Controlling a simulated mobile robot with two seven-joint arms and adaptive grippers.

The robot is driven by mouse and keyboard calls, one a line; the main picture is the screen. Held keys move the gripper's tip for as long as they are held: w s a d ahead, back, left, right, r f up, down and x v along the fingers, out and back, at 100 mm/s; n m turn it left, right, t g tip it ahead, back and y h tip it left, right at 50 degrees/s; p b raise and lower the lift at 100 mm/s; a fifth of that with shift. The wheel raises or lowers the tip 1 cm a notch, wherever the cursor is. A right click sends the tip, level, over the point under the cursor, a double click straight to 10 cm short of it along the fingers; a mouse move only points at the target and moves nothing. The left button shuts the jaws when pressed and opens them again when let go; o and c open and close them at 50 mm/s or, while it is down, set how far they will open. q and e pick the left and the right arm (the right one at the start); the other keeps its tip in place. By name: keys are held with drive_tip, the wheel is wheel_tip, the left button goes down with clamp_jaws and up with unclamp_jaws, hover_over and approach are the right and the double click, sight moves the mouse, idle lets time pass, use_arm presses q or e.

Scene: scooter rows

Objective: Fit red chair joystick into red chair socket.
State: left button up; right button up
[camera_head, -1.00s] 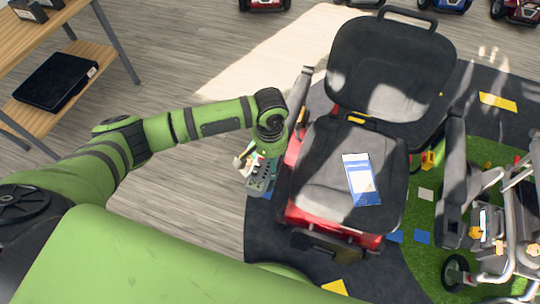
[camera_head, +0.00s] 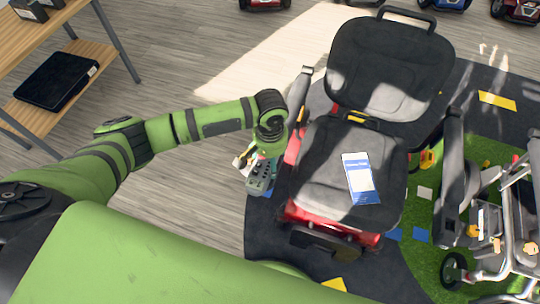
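The red chair (camera_head: 352,170) has a dark grey seat and backrest and stands right of centre, with red body panels showing below the seat. The red chair joystick (camera_head: 261,178), a dark grey control box with small buttons, is beside the left edge of the seat. My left gripper (camera_head: 262,160) is at the box and appears shut on it; the wrist hides most of the fingers. The box is near the front end of the chair's left armrest (camera_head: 299,98). The socket is not clearly visible, and I cannot tell whether the box touches it. My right gripper is not in view.
A blue and white leaflet (camera_head: 360,178) lies on the seat. A grey-framed wheeled device (camera_head: 500,220) stands close on the right, on green turf (camera_head: 430,262). A wooden shelf (camera_head: 85,55) is at upper left. The wooden floor (camera_head: 200,215) left of the chair is clear.

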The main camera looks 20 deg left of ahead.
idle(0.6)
use_arm(q)
drive_tip(key=shift+f, duration=0.25)
drive_tip(key=shift+w+f+b, duration=0.1)
drive_tip(key=shift+f+b, duration=0.9)
drive_tip(key=shift+f, duration=1.3)
drive_tip(key=shift+f+p, duration=0.2)
drive_tip(key=shift+p, duration=0.15)
drive_tip(key=o, duration=1.7)
